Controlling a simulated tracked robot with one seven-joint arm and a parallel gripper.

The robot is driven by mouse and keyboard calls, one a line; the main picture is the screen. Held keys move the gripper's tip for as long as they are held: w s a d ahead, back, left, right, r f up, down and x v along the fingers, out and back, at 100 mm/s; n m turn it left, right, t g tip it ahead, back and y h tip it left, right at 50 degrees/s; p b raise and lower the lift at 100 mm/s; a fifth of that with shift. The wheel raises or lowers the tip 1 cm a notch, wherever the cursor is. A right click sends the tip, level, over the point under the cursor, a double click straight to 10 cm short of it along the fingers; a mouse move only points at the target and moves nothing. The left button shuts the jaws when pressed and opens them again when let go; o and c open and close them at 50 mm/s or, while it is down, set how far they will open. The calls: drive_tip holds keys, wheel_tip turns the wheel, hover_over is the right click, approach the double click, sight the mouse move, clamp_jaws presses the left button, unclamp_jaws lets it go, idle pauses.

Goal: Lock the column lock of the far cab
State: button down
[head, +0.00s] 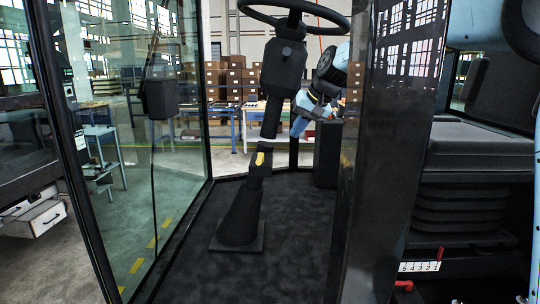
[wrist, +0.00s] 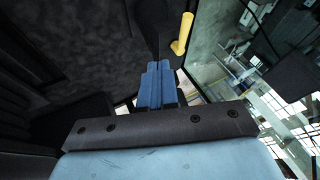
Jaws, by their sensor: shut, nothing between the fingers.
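The steering column (head: 268,125) stands tilted on the cab floor, with the steering wheel (head: 300,8) at its top. The yellow lock lever (head: 260,158) is on the lower part of the column and lies roughly along it. In the wrist view the yellow lever (wrist: 182,34) sticks out from the dark column, ahead and to the right of my fingertips. My gripper (head: 298,127) is to the right of the column in the head view, a little above lever height. Its blue fingers (wrist: 158,66) are shut and empty, with a visible gap to the lever.
A dark pillar (head: 385,160) stands in front of my arm at the right, beside a black seat (head: 475,150). A glass panel (head: 130,150) closes the left side. The cab floor (head: 290,240) is clear around the column's base. Boxes and tables stand outside behind.

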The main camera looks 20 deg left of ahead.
sight(260, 160)
drive_tip(key=shift+a+f, duration=0.1)
idle(0.3)
drive_tip(key=w+a+f, duration=0.1)
drive_tip(key=a+f, duration=0.7)
drive_tip(key=f, duration=0.1)
drive_tip(key=shift+w+a, duration=0.25)
drive_tip(key=shift+a, duration=0.15)
drive_tip(key=shift+d, duration=0.1)
drive_tip(key=shift+a, duration=0.2)
